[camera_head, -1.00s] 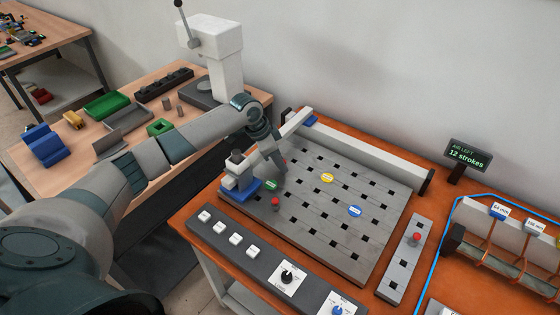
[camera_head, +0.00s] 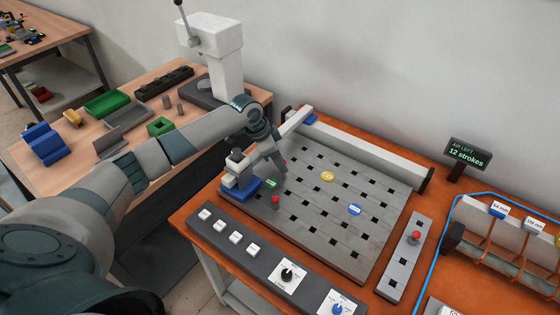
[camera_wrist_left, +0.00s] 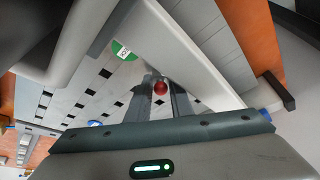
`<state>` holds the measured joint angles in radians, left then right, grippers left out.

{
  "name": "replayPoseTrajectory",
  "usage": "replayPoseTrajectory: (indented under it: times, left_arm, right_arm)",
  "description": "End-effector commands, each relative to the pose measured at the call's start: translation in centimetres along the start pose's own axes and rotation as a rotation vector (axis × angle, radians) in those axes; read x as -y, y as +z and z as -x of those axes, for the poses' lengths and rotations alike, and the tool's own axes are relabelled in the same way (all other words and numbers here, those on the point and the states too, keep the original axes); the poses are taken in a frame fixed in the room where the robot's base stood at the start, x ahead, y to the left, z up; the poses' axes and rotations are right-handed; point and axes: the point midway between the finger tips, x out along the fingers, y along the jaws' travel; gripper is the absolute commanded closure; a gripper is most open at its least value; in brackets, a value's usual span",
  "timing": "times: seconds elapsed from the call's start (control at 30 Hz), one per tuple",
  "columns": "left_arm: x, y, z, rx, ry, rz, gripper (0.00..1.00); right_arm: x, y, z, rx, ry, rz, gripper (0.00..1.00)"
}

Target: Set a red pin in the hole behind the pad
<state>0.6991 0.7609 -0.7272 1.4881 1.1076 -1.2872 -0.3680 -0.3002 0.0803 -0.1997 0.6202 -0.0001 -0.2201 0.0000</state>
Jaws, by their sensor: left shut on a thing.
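My left gripper (camera_head: 281,166) is over the far left part of the grey holed plate (camera_head: 335,235). In the left wrist view, its fingers (camera_wrist_left: 166,92) are shut on a red pin (camera_wrist_left: 160,87), seen end-on. In the head view the held pin is mostly hidden by the fingers. A green disc (camera_head: 271,183), a yellow disc (camera_head: 327,176) and a blue disc (camera_head: 355,210) lie on the plate. A second red pin (camera_head: 275,200) stands in the plate near its front left edge. I cannot tell whether the held pin touches the plate. My right gripper is not in view.
A clamp-like block with a blue base (camera_head: 241,188) stands at the plate's left corner, close to my gripper. A long grey bar (camera_head: 370,157) runs behind the plate. Another red pin (camera_head: 416,237) stands in a grey strip (camera_head: 404,262) at right. A button panel (camera_head: 262,265) lies in front.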

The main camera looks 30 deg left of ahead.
Motion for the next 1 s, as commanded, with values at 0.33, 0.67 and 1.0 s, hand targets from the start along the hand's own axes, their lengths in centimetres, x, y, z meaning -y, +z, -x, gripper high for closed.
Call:
replayPoseTrajectory:
  times: [0.33,0.67,1.0]
  left_arm:
    - [-0.01,-0.02,-0.05,-0.001,0.000,0.000,0.78]
    - [0.25,0.09,0.06,0.000,-0.005,0.001,0.59]
    - [0.44,0.22,0.20,0.002,-0.008,0.003,0.59]
  right_arm:
    - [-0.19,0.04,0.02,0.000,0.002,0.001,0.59]
    - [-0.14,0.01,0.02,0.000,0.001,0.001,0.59]
    - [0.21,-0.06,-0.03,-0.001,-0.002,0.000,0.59]
